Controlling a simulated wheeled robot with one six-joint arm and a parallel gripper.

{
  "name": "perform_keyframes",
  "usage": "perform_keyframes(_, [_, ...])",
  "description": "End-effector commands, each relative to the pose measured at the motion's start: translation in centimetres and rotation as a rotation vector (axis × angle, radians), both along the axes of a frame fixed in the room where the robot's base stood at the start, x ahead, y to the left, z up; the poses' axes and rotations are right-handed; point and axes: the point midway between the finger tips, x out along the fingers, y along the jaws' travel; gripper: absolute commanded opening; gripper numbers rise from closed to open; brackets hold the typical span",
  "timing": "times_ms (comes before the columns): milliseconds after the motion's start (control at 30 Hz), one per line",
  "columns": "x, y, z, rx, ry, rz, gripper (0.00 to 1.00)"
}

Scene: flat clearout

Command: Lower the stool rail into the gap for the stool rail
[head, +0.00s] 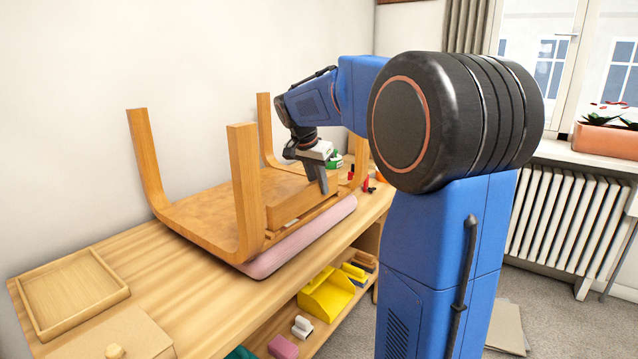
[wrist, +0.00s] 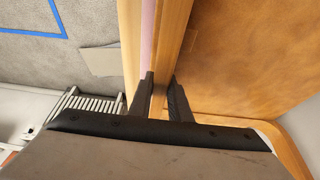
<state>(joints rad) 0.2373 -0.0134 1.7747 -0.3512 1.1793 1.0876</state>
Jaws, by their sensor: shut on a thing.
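The wooden stool lies upside down on a pink mat (head: 300,237), with its legs, one of them the near leg (head: 247,190), pointing up. My gripper (head: 319,182) is over the near side of the stool, pointing down. It is shut on the stool rail (head: 292,206), a plain wooden bar lying lengthwise along that side, between the near legs. In the wrist view the fingers (wrist: 160,98) stand on either side of the rail (wrist: 174,35). The seat underside (wrist: 245,50) is to its right. The gap is hidden; I cannot tell whether the rail is inside it.
An empty wooden tray (head: 75,293) sits at the bench's left end. Red items and a green-and-white item (head: 334,160) stand beyond the stool. A yellow bin (head: 326,295) is on the shelf below. The bench front (head: 185,285) left of the stool is clear.

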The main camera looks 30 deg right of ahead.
Motion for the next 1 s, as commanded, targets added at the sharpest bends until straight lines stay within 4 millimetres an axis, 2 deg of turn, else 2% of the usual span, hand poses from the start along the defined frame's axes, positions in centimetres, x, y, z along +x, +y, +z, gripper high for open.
perform_keyframes(467, [0.02,0.00,-0.65,0.000,-0.002,-0.001,0.00])
perform_keyframes(500, [0.02,-0.01,-0.64,0.000,-0.002,-0.001,0.19])
perform_keyframes(600, [0.01,0.00,-0.65,0.000,-0.002,-0.001,0.39])
perform_keyframes(867, [0.01,0.01,-0.66,0.000,0.000,0.000,0.39])
perform_keyframes(1000, [-0.07,0.24,-0.05,-0.001,-0.001,0.000,0.39])
